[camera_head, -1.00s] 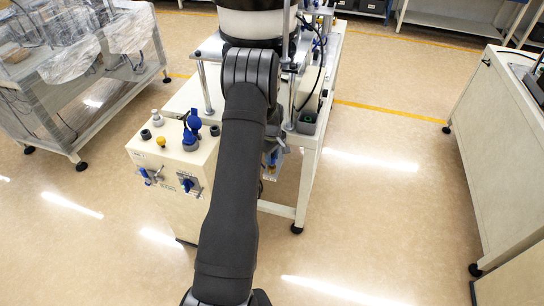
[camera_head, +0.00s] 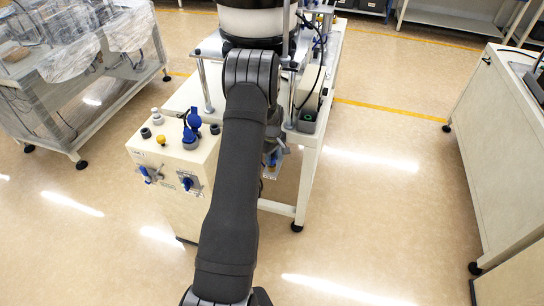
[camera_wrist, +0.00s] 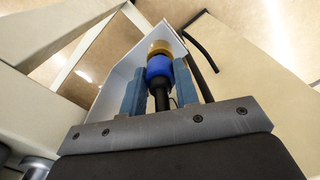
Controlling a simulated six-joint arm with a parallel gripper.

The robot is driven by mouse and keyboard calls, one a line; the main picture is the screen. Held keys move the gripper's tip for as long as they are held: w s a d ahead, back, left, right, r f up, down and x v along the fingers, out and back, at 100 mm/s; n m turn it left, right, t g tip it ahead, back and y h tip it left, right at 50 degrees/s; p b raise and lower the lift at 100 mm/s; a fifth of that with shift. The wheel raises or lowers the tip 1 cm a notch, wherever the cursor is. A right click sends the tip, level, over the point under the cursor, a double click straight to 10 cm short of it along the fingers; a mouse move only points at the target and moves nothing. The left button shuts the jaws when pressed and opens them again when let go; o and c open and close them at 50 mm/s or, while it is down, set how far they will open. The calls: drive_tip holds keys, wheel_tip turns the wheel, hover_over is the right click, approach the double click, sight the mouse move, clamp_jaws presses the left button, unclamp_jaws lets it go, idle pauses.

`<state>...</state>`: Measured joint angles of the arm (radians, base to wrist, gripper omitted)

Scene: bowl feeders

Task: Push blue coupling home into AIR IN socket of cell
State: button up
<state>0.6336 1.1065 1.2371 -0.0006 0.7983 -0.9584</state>
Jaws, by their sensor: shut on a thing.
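In the wrist view the blue coupling (camera_wrist: 158,67) is a blue ring on a black hose end, between the two blue-grey fingers of my gripper (camera_wrist: 158,74). My gripper is shut on it. A brass-coloured round part (camera_wrist: 160,48) sits directly against the far end of the blue ring. I cannot tell whether it belongs to the coupling or to the AIR IN socket, nor how deep any fit is. In the head view the cell (camera_head: 175,160) is a cream cabinet; my arm hides most of the gripper and coupling beside it. No AIR IN label is readable.
A white angled plate (camera_wrist: 112,85) stands close beside the fingers, and a black hose (camera_wrist: 200,47) hangs at their right. The floor to the right of the cell is clear up to another cabinet (camera_head: 490,150).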

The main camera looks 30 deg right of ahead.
drive_tip(key=shift+f, duration=0.65)
drive_tip(key=o, duration=1.4)
drive_tip(key=shift+c, duration=0.2)
drive_tip(key=shift+r, duration=0.15)
drive_tip(key=shift+r, duration=3.5)
drive_tip(key=shift+r, duration=0.15)
drive_tip(key=shift+r, duration=1.85)
